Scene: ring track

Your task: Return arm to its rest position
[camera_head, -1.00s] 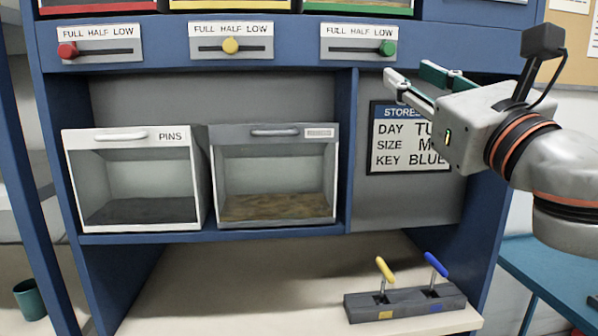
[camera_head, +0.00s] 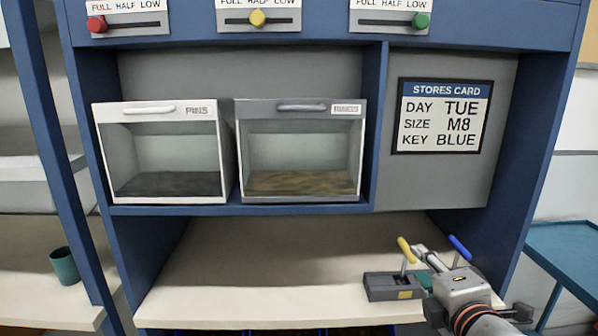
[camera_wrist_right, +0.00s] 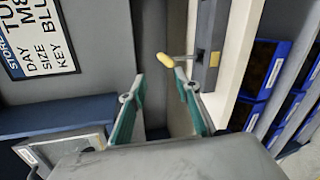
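My right gripper (camera_head: 424,263) is low at the right in the head view, in front of and partly over the lever block (camera_head: 385,288). A yellow-handled lever (camera_head: 406,250) and a blue-handled lever (camera_head: 459,247) rise from that block. In the right wrist view my right gripper (camera_wrist_right: 160,76) has its two green-padded fingers apart, with nothing held between them. The yellow handle (camera_wrist_right: 169,60) shows just beyond the fingertips there; I cannot tell whether they touch. The arm hides the right part of the block. My left gripper is not in view.
The blue cabinet holds a PINS bin (camera_head: 165,150) and a RINGS bin (camera_head: 298,150). A stores card (camera_head: 445,116) reads TUE, M8, BLUE. Three sliders sit above. A teal cup (camera_head: 64,266) stands at the left. The counter (camera_head: 250,270) left of the block is clear.

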